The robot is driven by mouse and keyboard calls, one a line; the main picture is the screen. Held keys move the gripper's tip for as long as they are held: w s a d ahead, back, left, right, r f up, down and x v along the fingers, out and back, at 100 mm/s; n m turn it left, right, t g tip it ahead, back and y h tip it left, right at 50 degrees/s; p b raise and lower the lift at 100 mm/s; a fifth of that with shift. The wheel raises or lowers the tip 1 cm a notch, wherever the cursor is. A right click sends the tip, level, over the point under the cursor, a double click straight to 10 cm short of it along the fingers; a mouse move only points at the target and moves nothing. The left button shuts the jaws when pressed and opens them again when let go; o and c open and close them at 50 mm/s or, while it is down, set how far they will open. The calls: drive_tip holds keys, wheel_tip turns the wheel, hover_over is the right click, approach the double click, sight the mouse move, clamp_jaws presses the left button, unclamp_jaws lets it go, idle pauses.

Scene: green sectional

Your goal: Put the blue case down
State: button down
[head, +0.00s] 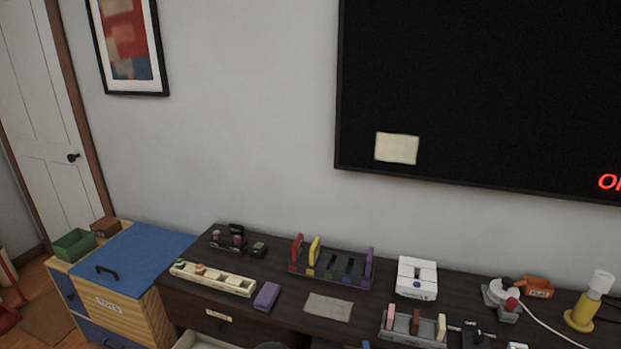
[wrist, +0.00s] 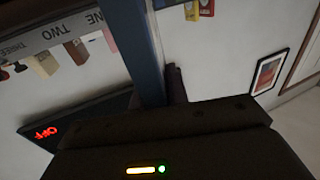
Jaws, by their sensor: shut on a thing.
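The blue case (wrist: 131,45) shows in the wrist view as a long dark-blue slab seen nearly edge-on, running from the top edge down to my gripper. My gripper (wrist: 172,88) is shut on it; one dark finger shows beside the case, and the dark gripper body fills the bottom of the view. The other finger is hidden. I cannot make out the case or the gripper in the head view. The dark wooden sideboard top (head: 262,312) lies below the wall screen in the head view.
The sideboard holds a cream tray (head: 213,280), a purple block (head: 266,296), a slotted rack (head: 330,270), a white box (head: 416,278) and a beige mat (head: 328,307). A blue-lidded toy chest (head: 135,258) stands left.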

drive_tip(key=shift+s+d+f, duration=0.1)
drive_tip(key=shift+s+f, duration=1.45)
drive_tip(key=shift+f, duration=0.2)
drive_tip(key=shift+d, duration=0.1)
